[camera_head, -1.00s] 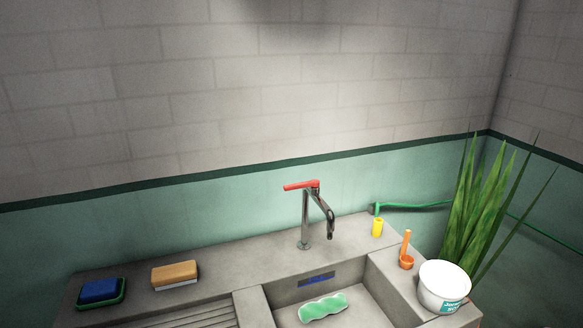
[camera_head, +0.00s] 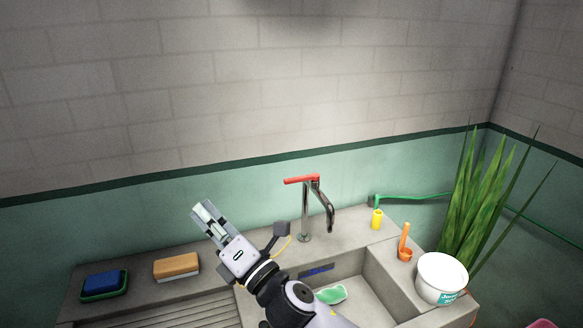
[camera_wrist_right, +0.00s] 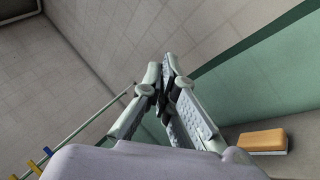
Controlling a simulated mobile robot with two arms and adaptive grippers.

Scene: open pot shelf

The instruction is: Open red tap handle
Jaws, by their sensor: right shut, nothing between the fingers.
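The red tap handle (camera_head: 300,180) sits on top of the chrome tap (camera_head: 305,215) behind the sink. It points to the left in the head view. My right gripper (camera_head: 203,210) is to the left of the handle and apart from it, above the counter. Its fingers are closed together and empty, as the right wrist view also shows (camera_wrist_right: 160,75). The tap does not show in the right wrist view. My left gripper is in neither view.
A brush (camera_head: 176,266) and a blue sponge (camera_head: 101,282) on a green dish lie at the left of the counter. My right arm covers part of the sink (camera_head: 375,285).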

